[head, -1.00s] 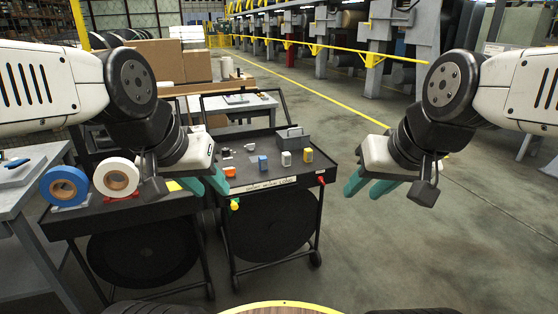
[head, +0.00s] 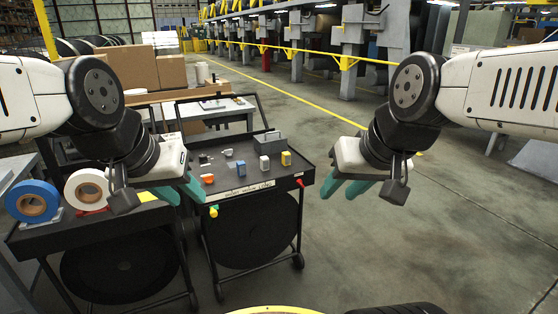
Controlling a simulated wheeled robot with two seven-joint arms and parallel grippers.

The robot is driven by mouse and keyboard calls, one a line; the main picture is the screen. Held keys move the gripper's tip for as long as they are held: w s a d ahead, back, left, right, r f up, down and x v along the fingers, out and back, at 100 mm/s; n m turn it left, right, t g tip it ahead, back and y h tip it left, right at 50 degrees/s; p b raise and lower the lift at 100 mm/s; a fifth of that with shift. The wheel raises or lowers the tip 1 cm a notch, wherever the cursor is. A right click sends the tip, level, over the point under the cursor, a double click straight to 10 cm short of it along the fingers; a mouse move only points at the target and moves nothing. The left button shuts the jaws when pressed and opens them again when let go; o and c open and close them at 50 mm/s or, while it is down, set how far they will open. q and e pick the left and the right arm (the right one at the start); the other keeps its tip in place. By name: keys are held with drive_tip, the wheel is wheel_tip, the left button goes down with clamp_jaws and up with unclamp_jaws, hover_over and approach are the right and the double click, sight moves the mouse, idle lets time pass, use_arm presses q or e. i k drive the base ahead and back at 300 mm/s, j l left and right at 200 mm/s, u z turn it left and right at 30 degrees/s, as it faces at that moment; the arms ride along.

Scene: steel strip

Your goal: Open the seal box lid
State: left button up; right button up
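A grey box with a raised top edge (head: 270,143), likely the seal box, sits at the back right of the black cart's top (head: 232,184). It is small in view, and I cannot tell its lid's state. My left gripper (head: 180,192) has teal fingers spread apart and empty. It is in front of the cart's left edge in the picture. My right gripper (head: 347,189) is also open and empty, over the floor to the right of the cart. Neither gripper touches the grey box.
On the cart are a blue item (head: 241,168), a white item (head: 264,163), a yellow item (head: 286,158) and an orange item (head: 208,178). A left cart holds a blue roll (head: 33,201) and a white roll (head: 87,188). Floor at right is clear.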

sight(270, 137)
drive_tip(key=i+l+u, duration=0.25)
drive_tip(key=i+l, duration=0.35)
drive_tip(key=i, duration=0.15)
drive_tip(key=i+l+u, duration=0.25)
drive_tip(key=i+l, duration=0.45)
drive_tip(key=i+l+u, duration=0.25)
drive_tip(key=i+l, duration=0.4)
drive_tip(key=l, duration=0.25)
